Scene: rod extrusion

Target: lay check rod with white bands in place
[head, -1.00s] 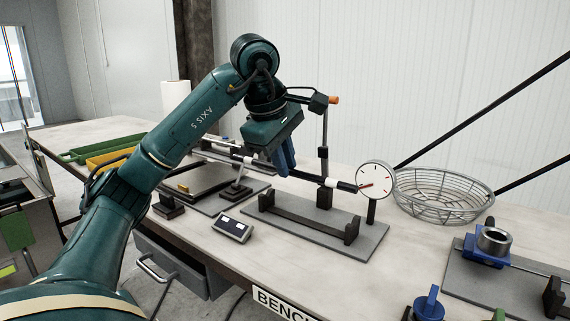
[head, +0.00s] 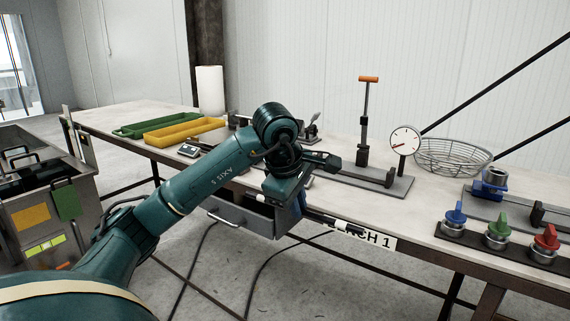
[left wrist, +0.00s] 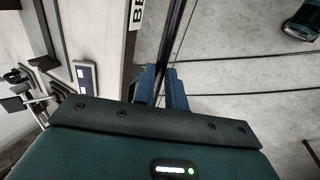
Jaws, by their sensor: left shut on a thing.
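My left gripper (head: 298,206) is shut on the rod, with blue fingers. In the left wrist view the rod (left wrist: 178,38) runs up from between the blue fingers (left wrist: 161,86) of that gripper, over the floor beside the bench edge. A gauge stand (head: 385,187) with a round dial (head: 404,141) stands on the bench, partly hidden by my arm. My right gripper is out of view.
An open drawer (head: 238,216) juts out under the bench (head: 428,219), close behind my left gripper. A wire basket (head: 452,157), an upright post with an orange handle (head: 366,110) and coloured knobs (head: 498,230) stand on the bench. Green (head: 155,127) and yellow (head: 184,131) trays lie farther left.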

